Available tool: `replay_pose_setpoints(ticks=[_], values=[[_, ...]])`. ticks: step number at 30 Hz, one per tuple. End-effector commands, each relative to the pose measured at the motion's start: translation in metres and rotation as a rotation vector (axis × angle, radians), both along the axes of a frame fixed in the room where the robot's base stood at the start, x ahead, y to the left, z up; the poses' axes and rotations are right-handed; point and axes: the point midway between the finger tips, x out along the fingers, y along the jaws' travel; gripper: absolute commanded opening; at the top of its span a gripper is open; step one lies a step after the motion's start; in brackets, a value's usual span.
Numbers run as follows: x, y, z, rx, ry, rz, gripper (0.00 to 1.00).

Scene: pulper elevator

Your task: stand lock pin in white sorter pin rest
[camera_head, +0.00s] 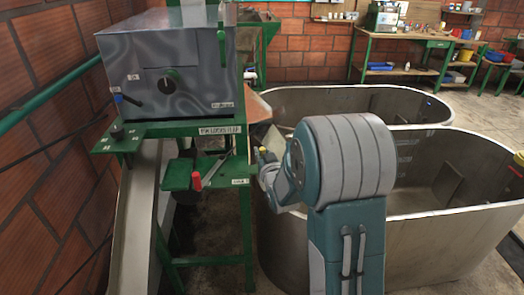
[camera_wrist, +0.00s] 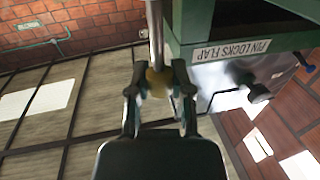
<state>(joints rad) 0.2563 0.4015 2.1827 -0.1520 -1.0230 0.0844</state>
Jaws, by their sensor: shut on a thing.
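My gripper (camera_wrist: 159,80) is shut on the yellow knob (camera_wrist: 158,82) of a pin. Its grey metal rod (camera_wrist: 155,35) extends away from the fingers, beside a green frame. In the head view my gripper (camera_head: 265,158) is just right of the green stand, partly hidden by my arm. The grey metal machine (camera_head: 175,70) sits on this stand above a "PIN LOCKS FLAP" label (camera_head: 220,130), which also shows in the wrist view (camera_wrist: 232,50). I cannot clearly make out a white sorter pin rest.
A lower green shelf (camera_head: 178,176) carries a red-handled metal piece (camera_head: 197,181). A metal chute (camera_head: 136,215) slopes down at left. Large metal tanks (camera_head: 440,215) fill the right side. A green workbench (camera_head: 405,45) stands at the back wall.

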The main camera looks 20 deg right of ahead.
Motion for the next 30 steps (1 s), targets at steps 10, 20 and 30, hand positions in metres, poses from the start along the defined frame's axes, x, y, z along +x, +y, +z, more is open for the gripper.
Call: replay_pose_setpoints(ticks=[10, 20, 30], values=[[0.000, 0.000, -0.007, 0.000, -0.001, 0.000, 0.00], [0.000, 0.000, -0.015, 0.000, 0.001, 0.000, 0.00], [0.000, 0.000, -0.020, 0.000, -0.001, 0.000, 0.55]])
